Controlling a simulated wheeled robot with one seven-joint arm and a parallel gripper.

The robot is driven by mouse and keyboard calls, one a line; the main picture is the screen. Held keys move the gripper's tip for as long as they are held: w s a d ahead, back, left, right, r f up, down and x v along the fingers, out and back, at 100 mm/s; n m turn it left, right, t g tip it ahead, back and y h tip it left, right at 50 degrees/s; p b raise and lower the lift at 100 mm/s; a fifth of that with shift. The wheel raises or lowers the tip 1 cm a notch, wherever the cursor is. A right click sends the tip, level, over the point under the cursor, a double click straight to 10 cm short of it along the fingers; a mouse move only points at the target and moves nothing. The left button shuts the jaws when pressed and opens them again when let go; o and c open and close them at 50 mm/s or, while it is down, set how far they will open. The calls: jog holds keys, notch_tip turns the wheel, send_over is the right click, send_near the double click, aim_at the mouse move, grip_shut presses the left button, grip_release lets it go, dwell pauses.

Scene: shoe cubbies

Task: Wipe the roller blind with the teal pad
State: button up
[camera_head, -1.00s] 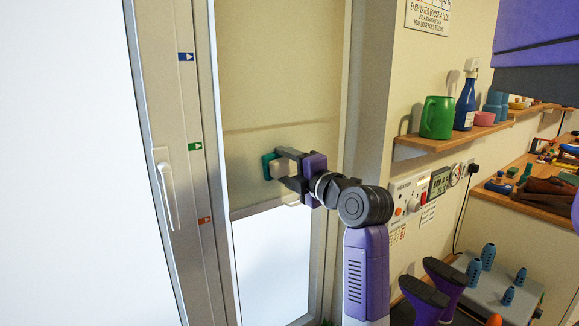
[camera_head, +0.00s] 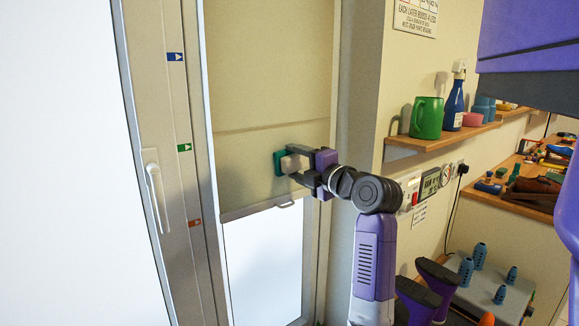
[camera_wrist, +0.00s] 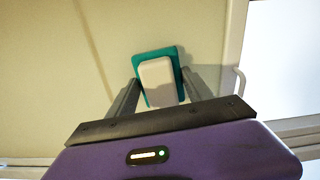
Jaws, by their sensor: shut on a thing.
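The roller blind (camera_head: 265,90) is a beige sheet pulled partway down the window, with a bottom bar (camera_head: 258,208) and a small pull handle. It also fills much of the wrist view (camera_wrist: 50,80). The teal pad (camera_head: 278,163) has a pale block-shaped back (camera_wrist: 158,82), and its teal rim shows in the wrist view (camera_wrist: 152,54). My gripper (camera_head: 290,163) is shut on the pale back of the pad. The pad is at the lower part of the blind, above the bottom bar, and appears to lie against it; the contact face is hidden.
A window frame with a handle (camera_head: 155,190) and coloured arrow stickers stands at left. At right, a wall shelf (camera_head: 445,138) holds a green jug (camera_head: 427,118), a blue bottle (camera_head: 454,106) and cups. Below are wall devices and a grey board (camera_head: 490,295) with blue pegs.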

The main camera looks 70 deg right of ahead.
aim_at(269, 163)
jog(key=shift+s+d+f+b, duration=0.1)
jog(key=shift+s+d+b, duration=0.45)
jog(key=shift+d, duration=0.5)
jog(key=shift+s+d+b, duration=0.3)
jog(key=shift+s+d, duration=0.4)
jog(key=shift+d, duration=0.3)
jog(key=shift+w+a, duration=0.45)
jog(key=shift+a, duration=0.4)
jog(key=shift+w+a, duration=0.45)
jog(key=shift+a, duration=0.35)
jog(key=shift+w+a, duration=0.55)
jog(key=shift+a, duration=0.2)
jog(key=shift+w+a, duration=0.55)
jog(key=shift+a, duration=0.15)
jog(key=shift+w+a, duration=0.4)
jog(key=shift+a, duration=0.35)
jog(key=shift+w+a, duration=0.4)
jog(key=shift+a, duration=0.35)
jog(key=v, duration=0.6)
